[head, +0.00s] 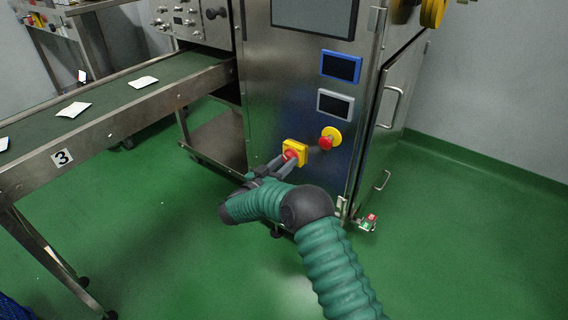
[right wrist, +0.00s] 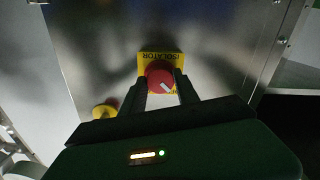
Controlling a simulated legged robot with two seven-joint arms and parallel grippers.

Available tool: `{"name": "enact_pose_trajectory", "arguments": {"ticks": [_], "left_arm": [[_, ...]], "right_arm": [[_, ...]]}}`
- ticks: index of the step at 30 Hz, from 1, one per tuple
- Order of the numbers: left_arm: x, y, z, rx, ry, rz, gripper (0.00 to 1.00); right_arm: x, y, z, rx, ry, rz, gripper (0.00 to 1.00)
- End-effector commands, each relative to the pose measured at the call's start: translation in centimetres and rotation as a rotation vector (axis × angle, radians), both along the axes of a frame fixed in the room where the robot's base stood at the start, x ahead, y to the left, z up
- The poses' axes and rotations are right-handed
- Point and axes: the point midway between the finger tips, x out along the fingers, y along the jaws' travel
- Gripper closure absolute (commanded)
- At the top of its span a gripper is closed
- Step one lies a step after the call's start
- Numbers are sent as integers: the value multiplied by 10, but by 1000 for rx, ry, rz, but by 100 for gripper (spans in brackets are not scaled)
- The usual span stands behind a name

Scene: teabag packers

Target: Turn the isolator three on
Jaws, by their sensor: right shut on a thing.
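The isolator is a red rotary knob on a yellow plate (head: 294,150), low on the front of the steel machine. In the right wrist view the yellow plate (right wrist: 160,56) reads "ISOLATOR", and the red knob (right wrist: 160,79) has a white pointer mark aimed down and to the right. My right gripper (head: 286,163) is at the isolator, and in the right wrist view its two fingers (right wrist: 161,88) are on either side of the red knob, shut on it. The fingers hide the knob's sides. My left gripper is not in view.
A red emergency button on a yellow base (head: 329,138) sits just right of the isolator. Two small screens (head: 341,66) are above it. A conveyor marked 3 (head: 62,157) with white packets stands at the left. Green floor is clear at the right.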

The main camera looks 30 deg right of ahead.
Motion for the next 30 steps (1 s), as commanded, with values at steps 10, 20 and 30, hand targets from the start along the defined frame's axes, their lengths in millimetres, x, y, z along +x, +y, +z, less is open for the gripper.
{"name": "enact_pose_trajectory", "arguments": {"ticks": [10,20,30], "left_arm": [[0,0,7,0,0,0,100],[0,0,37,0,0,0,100],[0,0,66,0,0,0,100]], "right_arm": [[1,1,1,15,-34,4,100],[1,2,4,92,-218,5,100],[1,2,2,217,-513,3,100]]}}
